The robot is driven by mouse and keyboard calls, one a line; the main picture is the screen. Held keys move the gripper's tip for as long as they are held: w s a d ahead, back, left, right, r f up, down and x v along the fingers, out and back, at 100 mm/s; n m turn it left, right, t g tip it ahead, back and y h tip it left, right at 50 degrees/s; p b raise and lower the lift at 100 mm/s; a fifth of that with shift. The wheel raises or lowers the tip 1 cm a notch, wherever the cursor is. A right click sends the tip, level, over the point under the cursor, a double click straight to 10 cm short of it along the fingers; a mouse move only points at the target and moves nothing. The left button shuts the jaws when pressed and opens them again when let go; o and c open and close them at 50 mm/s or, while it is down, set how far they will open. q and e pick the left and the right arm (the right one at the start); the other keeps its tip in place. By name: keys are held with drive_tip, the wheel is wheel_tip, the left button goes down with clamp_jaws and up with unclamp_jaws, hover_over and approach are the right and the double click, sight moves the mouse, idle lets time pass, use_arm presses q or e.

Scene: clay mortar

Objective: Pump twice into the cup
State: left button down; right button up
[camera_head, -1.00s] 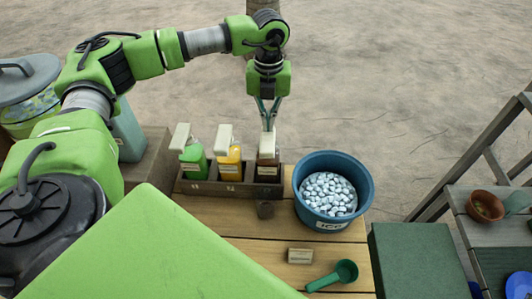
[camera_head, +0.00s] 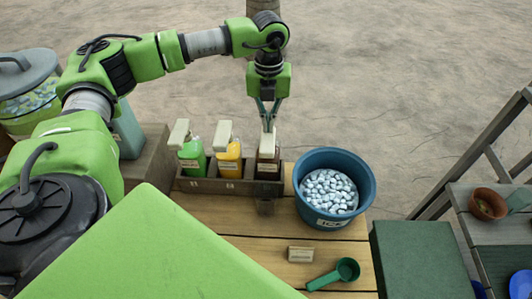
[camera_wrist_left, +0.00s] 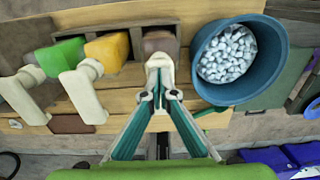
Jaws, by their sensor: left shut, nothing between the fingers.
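Three pump bottles stand in a dark wooden rack (camera_head: 222,187): a green one (camera_head: 192,160), a yellow one (camera_head: 230,163) and a brown one (camera_head: 268,168) at the right end. My left gripper (camera_head: 268,124) is shut, with its fingertips directly over the pale pump head (camera_head: 268,145) of the brown bottle. In the left wrist view the closed fingertips (camera_wrist_left: 158,78) are at that pump head (camera_wrist_left: 158,62); I cannot tell whether they press on it. My right gripper is not in view.
A blue ice bucket (camera_head: 309,203) stands close to the right of the rack. A small label block (camera_head: 300,254) and a green scoop (camera_head: 347,270) lie on the front of the wooden table. A side table with a brown bowl (camera_head: 488,204) is at the right.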

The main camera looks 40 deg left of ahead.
use_arm(q)
drive_tip(key=shift+r+p, duration=1)
drive_tip(key=shift+r, duration=0.7)
drive_tip(key=shift+r, duration=0.1)
wheel_tip(320, 180, up, 6)
drive_tip(key=p, duration=0.3)
